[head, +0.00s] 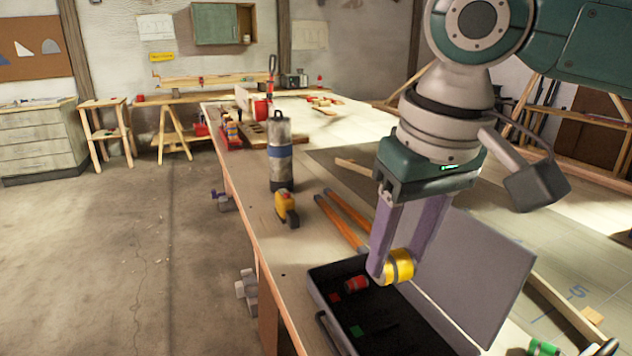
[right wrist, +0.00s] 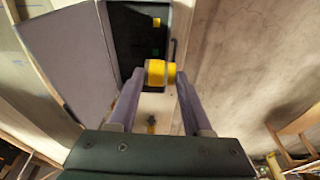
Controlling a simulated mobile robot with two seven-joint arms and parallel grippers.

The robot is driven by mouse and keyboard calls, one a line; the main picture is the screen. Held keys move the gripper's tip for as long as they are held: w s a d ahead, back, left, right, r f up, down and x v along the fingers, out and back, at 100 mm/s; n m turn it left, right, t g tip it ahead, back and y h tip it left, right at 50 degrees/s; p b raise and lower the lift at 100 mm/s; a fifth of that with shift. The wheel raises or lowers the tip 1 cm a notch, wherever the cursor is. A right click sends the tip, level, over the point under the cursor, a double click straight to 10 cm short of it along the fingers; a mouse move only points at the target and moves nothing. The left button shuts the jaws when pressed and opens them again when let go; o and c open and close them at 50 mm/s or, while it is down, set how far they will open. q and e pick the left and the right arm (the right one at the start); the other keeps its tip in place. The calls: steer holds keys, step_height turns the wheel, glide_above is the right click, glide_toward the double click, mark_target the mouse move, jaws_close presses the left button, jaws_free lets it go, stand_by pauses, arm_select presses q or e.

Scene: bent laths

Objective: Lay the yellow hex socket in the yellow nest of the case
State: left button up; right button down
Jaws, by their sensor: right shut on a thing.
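My right gripper (head: 393,268) is shut on the yellow hex socket (head: 398,265) and holds it above the open black case (head: 318,302). The socket also shows between the fingertips in the right wrist view (right wrist: 160,73), lying crosswise. In the right wrist view, a small yellow patch, seemingly the yellow nest (right wrist: 157,22), shows in the dark case interior, apart from the socket. In the head view I cannot make out this nest. My left gripper is out of view.
A red socket (head: 355,284) lies in the case near a green patch (head: 356,331). The grey lid (head: 470,270) stands open on the right. Orange bars (head: 345,222), a yellow tool (head: 287,208) and a grey cylinder (head: 280,155) occupy the bench behind.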

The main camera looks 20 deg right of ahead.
steer(key=shift+n+t, duration=0.3)
steer(key=d+f+b, duration=0.2)
steer(key=f, duration=0.2)
steer(key=d+f+b, duration=0.2)
steer(key=f, duration=0.3)
steer(key=d+f+b, duration=0.1)
steer(key=f+b, duration=0.1)
steer(key=f, duration=0.2)
steer(key=shift+d+f, duration=0.4)
steer(key=shift+f+b, duration=0.6)
steer(key=shift+f, duration=0.45)
steer(key=shift+s+p, duration=0.1)
steer(key=shift+p, duration=0.45)
steer(key=shift+f, duration=0.2)
